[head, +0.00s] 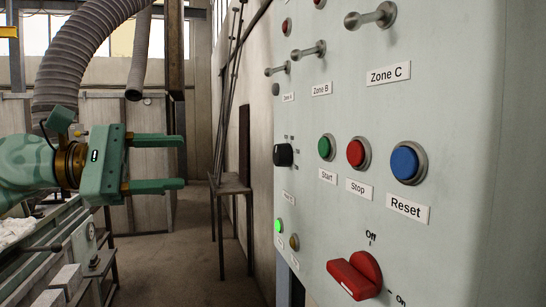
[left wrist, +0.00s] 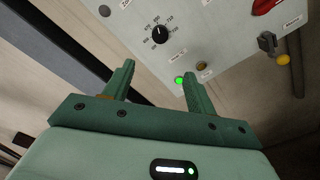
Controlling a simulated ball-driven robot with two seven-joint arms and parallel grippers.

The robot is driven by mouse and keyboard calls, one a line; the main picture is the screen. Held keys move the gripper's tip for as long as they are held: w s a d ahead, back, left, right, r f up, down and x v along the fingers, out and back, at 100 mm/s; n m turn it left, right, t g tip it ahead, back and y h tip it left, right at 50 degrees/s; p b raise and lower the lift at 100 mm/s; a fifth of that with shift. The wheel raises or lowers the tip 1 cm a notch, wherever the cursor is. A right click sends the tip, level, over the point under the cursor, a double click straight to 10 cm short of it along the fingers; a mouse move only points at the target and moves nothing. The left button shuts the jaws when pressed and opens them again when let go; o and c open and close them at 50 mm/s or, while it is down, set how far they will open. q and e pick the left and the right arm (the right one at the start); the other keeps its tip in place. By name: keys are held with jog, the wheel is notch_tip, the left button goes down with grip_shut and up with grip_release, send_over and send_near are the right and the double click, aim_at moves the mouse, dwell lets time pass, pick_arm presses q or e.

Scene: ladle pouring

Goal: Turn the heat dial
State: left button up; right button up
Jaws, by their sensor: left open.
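The heat dial (head: 284,155) is a black knob on the pale control panel (head: 450,90), at the panel's left side in the head view. In the left wrist view the dial (left wrist: 160,35) shows from the front, with a white pointer mark and numbers around it. My left gripper (head: 182,162) is open and empty, to the left of the dial and apart from it. In the left wrist view its two fingers (left wrist: 158,70) point toward the panel, with the dial beyond the tips. My right gripper is not in view.
The panel also bears green Start (head: 325,147), red Stop (head: 357,153) and blue Reset (head: 408,163) buttons, a red switch (head: 356,276), metal toggle levers (head: 371,16) and a lit green lamp (head: 279,226). A small metal table (head: 229,184) stands behind. The space between gripper and dial looks clear.

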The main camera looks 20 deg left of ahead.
pick_arm(q)
jog(key=p, duration=0.5)
send_near(275, 156)
jog(key=x, duration=0.8)
jog(key=shift+s, duration=0.15)
jog(key=shift+w+d, duration=0.2)
jog(key=shift+d, duration=0.1)
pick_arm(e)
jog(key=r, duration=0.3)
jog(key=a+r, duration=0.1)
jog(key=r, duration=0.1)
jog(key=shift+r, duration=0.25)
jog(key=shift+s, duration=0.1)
pick_arm(q)
jog(key=c, duration=1)
